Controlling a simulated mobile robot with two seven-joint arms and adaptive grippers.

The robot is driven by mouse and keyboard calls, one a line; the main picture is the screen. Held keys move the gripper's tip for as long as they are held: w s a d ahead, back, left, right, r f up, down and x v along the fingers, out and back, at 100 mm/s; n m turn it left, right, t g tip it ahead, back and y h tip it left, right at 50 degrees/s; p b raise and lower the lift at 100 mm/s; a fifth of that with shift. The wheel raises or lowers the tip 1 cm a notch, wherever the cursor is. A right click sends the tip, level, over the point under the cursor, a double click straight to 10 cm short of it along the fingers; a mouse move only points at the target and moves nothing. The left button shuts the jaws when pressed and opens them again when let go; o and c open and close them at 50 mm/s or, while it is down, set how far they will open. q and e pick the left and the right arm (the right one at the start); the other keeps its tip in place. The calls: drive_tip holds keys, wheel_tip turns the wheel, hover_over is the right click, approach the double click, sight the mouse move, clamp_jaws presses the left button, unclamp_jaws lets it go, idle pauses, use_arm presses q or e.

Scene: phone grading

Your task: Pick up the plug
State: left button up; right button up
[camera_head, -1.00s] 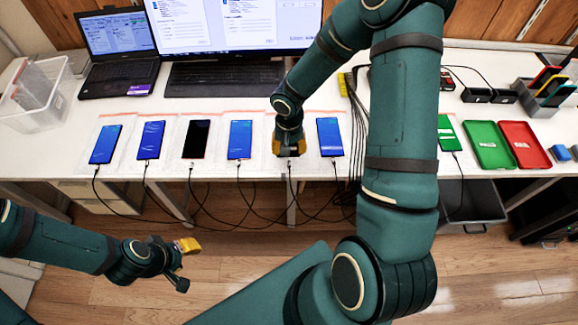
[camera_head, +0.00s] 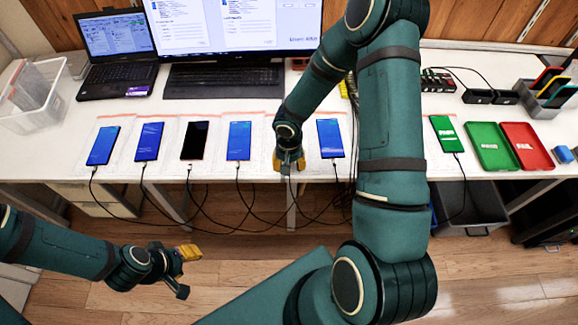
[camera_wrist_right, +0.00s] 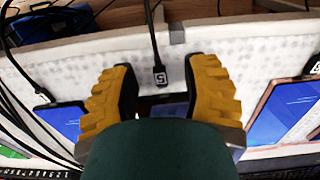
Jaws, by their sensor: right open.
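The plug (camera_wrist_right: 160,76), a small dark connector with a white mark, is on the end of a black cable (camera_wrist_right: 154,32). In the right wrist view it lies between the two yellow fingers of my right gripper (camera_wrist_right: 162,84), which are open with a gap on either side. A dark phone (camera_wrist_right: 170,109) shows partly just below the plug; my gripper hides the rest. In the head view my right gripper (camera_head: 290,165) is at the table's front edge, over the place in the phone row, and hides the plug. My left gripper (camera_head: 188,252) hangs low in front of the table, away from the phones.
Several phones, such as the one to the left (camera_head: 239,140) and the one to the right (camera_head: 330,138), lie close by with cables hanging over the edge. Green (camera_head: 489,150) and red (camera_head: 525,148) trays lie at the right. A clear bin (camera_head: 35,110) stands far left.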

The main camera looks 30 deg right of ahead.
drive_tip(key=shift+f+b, duration=0.25)
drive_tip(key=shift+b, duration=0.3)
idle(0.4)
clamp_jaws()
idle(0.3)
